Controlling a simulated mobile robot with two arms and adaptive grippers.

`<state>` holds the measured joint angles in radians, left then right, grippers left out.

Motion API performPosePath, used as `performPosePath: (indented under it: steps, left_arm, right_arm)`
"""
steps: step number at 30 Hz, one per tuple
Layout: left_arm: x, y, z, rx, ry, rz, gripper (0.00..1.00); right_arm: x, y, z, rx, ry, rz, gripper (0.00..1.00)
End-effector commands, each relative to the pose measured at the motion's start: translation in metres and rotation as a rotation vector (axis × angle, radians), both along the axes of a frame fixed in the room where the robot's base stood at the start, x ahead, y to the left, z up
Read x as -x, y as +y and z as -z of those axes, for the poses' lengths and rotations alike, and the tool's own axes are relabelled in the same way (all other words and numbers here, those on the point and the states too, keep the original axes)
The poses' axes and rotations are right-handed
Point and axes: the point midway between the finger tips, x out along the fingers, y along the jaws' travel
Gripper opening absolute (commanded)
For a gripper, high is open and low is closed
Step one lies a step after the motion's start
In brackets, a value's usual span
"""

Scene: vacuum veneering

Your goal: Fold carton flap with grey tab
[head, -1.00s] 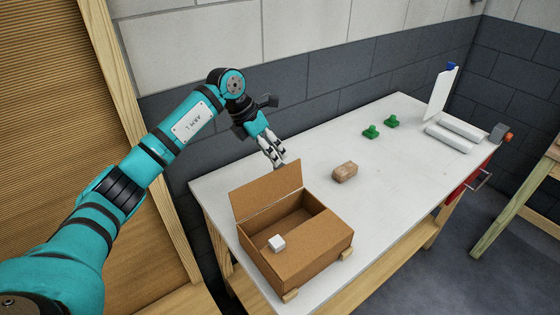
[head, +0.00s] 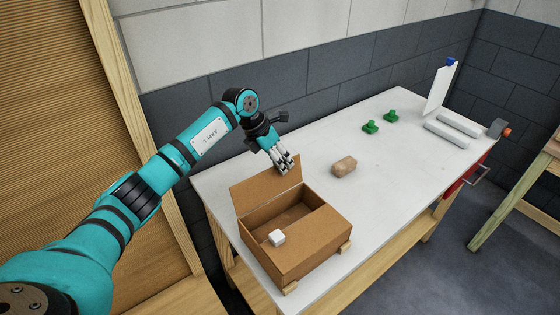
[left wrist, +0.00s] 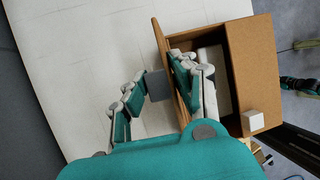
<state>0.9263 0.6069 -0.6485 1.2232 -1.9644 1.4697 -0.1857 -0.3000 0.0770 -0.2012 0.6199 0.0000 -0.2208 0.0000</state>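The brown carton (head: 310,240) stands on the white table with one flap (head: 262,190) raised upright; it also shows in the left wrist view (left wrist: 248,60). The grey tab (left wrist: 158,85) sticks out from the outer face of that flap; it cannot be made out in the head view. My left gripper (head: 285,168) is at the flap's top edge. In the left wrist view its fingers (left wrist: 160,98) are spread, one on the tab side and one over the carton's opening, with the flap and tab between them. Contact cannot be told.
A white cube (head: 277,237) sits on the carton's closed part. A brown block (head: 344,166), two green pieces (head: 370,127) and white rolls (head: 452,132) lie farther along the table (head: 330,120). Wooden blocks (head: 291,287) lie by the carton's base.

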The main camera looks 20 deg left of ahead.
Motion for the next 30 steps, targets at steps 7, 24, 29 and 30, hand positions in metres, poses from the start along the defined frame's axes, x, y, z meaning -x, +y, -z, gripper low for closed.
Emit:
performPosePath:
  steps: [7, 24, 29, 30]
  left_arm:
    - [-0.0002, 0.0004, -0.0005, -0.001, -0.002, 0.000, 0.00]
    - [0.0002, -0.0002, -0.0012, -0.012, -0.008, 0.000, 0.00]
    - [0.0007, -0.0013, -0.0019, -0.023, -0.016, 0.002, 0.00]
    - [0.0010, -0.0018, -0.0020, -0.028, -0.018, 0.002, 0.00]
  right_arm:
    - [0.0004, -0.0002, 0.0000, 0.000, 0.000, 0.000, 0.40]
    - [0.0003, -0.0028, 0.0001, 0.003, -0.001, 0.000, 0.40]
    - [0.0002, -0.0040, 0.0004, 0.005, -0.001, 0.000, 0.40]
    - [0.0002, -0.0042, 0.0005, 0.005, -0.001, 0.000, 0.40]
